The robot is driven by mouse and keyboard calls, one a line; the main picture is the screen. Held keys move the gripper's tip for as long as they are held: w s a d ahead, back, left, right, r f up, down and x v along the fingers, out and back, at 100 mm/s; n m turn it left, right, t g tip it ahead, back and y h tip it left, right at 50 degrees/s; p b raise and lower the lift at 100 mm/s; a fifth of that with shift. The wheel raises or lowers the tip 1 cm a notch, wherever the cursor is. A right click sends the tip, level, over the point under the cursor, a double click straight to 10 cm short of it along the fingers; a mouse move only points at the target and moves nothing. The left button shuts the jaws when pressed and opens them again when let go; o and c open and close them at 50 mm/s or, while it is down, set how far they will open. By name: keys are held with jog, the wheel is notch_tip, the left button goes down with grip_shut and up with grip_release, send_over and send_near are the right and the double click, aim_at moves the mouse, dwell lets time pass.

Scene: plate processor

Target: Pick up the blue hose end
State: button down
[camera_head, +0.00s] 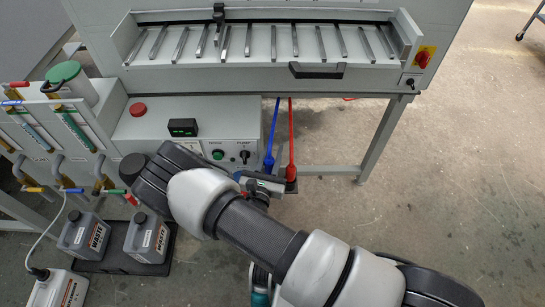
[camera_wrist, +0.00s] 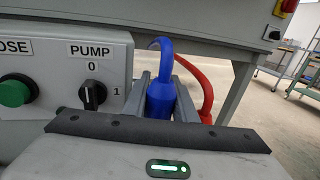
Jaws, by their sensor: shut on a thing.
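The blue hose end (camera_wrist: 161,101) is a thick blue fitting with a hose curving up from it, in the middle of the wrist view. My gripper (camera_wrist: 174,92) is shut on it, with a grey finger on either side. In the head view the blue hose (camera_head: 271,140) hangs down from under the machine, and my gripper (camera_head: 266,182) is at its lower end, partly hidden by my arm. The red hose (camera_head: 291,135) hangs just right of it and also shows in the wrist view (camera_wrist: 205,85).
The control box (camera_head: 190,135) with the PUMP knob (camera_wrist: 92,94) stands close on the left. A grey table leg (camera_head: 385,140) is to the right. Waste canisters (camera_head: 85,236) stand at the lower left. The floor at right is clear.

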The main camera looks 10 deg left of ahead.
notch_tip(320, 180, up, 22)
jog(key=p, duration=1)
jog(key=shift+p, duration=0.3)
